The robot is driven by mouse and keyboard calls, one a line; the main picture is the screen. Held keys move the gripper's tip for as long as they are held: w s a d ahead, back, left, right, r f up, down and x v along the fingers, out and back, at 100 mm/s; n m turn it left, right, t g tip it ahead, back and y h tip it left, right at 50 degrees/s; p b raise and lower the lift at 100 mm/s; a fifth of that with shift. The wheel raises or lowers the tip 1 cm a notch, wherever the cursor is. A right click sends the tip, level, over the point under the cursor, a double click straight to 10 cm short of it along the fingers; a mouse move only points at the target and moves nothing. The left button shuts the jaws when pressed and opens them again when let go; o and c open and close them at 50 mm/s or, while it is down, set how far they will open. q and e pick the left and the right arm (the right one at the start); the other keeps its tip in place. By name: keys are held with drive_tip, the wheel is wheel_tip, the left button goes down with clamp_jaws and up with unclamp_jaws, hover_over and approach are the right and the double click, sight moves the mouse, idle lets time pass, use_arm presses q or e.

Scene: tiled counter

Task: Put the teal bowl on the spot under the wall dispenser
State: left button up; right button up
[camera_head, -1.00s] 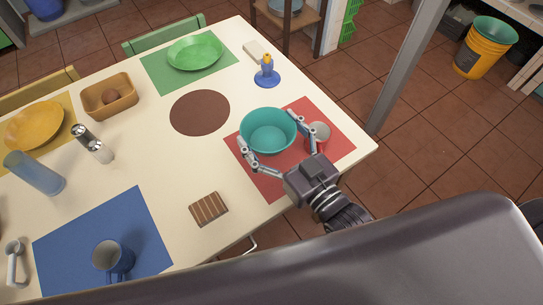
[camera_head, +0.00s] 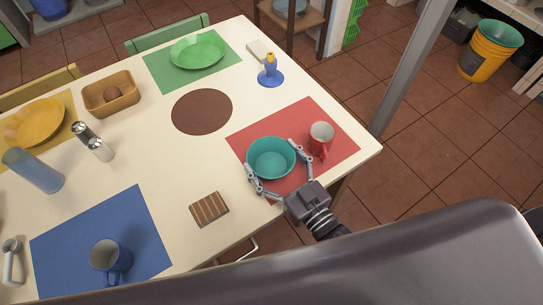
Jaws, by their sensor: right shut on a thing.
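The teal bowl (camera_head: 271,158) is upright over the left part of the red placemat (camera_head: 313,115). My right gripper (camera_head: 273,160) has its two fingers on opposite sides of the bowl and is shut on it. I cannot tell whether the bowl touches the mat or hangs just above it. The wall dispenser and the spot under it are not in view. My left gripper is not in view.
A red mug (camera_head: 320,138) stands close to the bowl's right. A striped coaster (camera_head: 209,209) lies to its left, and a brown round mat (camera_head: 202,112) lies behind left. A blue-and-yellow item (camera_head: 270,73) stands farther back. The table's right edge is near.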

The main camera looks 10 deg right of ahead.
drive_tip(key=shift+f, duration=0.1)
drive_tip(key=o, duration=1.2)
